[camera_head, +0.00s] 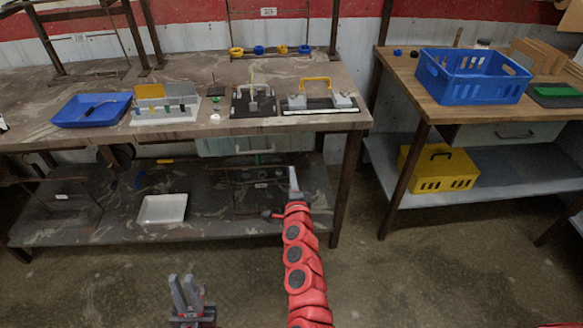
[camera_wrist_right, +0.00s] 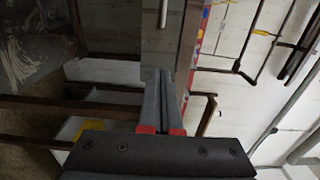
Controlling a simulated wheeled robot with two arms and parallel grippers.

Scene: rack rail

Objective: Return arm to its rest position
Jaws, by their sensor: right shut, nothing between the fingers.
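My right arm (camera_head: 303,262) is red and stretches up from the bottom of the head view. Its gripper (camera_head: 293,180) is in front of the left workbench's lower shelf, below the tabletop. In the right wrist view the two grey fingers of this gripper (camera_wrist_right: 160,75) lie together with nothing between them. My left gripper (camera_head: 180,280) is low in the head view, over the floor. Its two grey fingers point up with a gap between them and hold nothing.
The left workbench (camera_head: 200,145) carries a blue tray (camera_head: 68,113) and a rack rail with yellow handle (camera_head: 305,103). A white bin (camera_head: 162,209) sits on its lower shelf. The right bench (camera_head: 420,92) holds a blue crate (camera_head: 470,80); a yellow box (camera_head: 440,167) is below. Floor is clear between benches.

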